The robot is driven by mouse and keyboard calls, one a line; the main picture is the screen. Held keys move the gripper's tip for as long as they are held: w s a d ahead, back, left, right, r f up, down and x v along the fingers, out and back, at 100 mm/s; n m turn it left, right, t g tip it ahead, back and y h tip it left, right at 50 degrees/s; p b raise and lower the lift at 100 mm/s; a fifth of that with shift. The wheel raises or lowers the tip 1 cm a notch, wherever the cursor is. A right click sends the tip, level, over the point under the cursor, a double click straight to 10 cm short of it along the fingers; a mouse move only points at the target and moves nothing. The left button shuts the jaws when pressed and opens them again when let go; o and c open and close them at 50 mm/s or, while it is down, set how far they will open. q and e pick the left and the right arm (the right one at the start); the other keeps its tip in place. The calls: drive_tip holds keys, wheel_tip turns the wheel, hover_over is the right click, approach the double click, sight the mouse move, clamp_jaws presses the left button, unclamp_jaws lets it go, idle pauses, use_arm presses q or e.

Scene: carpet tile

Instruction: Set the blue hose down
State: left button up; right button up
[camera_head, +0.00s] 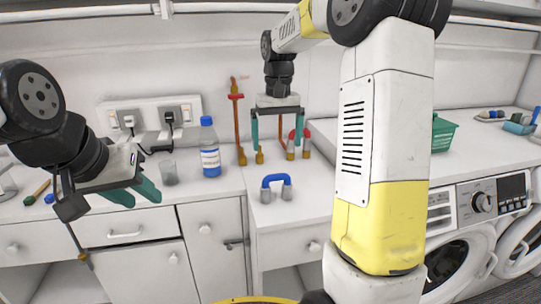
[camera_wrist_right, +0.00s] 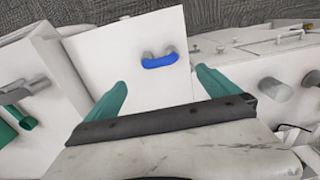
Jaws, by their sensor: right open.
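The blue hose (camera_head: 276,180) is a short blue arch with grey ends. It stands on the white counter near the front edge and also shows in the right wrist view (camera_wrist_right: 160,61). My right gripper (camera_head: 277,137) is open and empty, above and behind the hose in the head view. Its two teal fingers (camera_wrist_right: 160,90) are spread wide in the wrist view, with the hose beyond them and not touched. My left gripper (camera_head: 140,196) is at the left over the counter's front edge, its teal fingers apart with nothing seen between them.
A blue-capped bottle (camera_head: 210,158) and a glass (camera_head: 169,173) stand left of the hose. A red hose with brass ends (camera_head: 299,136) and a copper pipe (camera_head: 237,115) are behind it. A green basket (camera_head: 442,134) is at the right. The counter around the hose is clear.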

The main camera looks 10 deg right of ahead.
drive_tip(key=s+a+r+t+y, duration=0.2)
drive_tip(key=s+t, duration=0.4)
drive_tip(key=s, duration=1.8)
drive_tip(key=shift+r, duration=0.15)
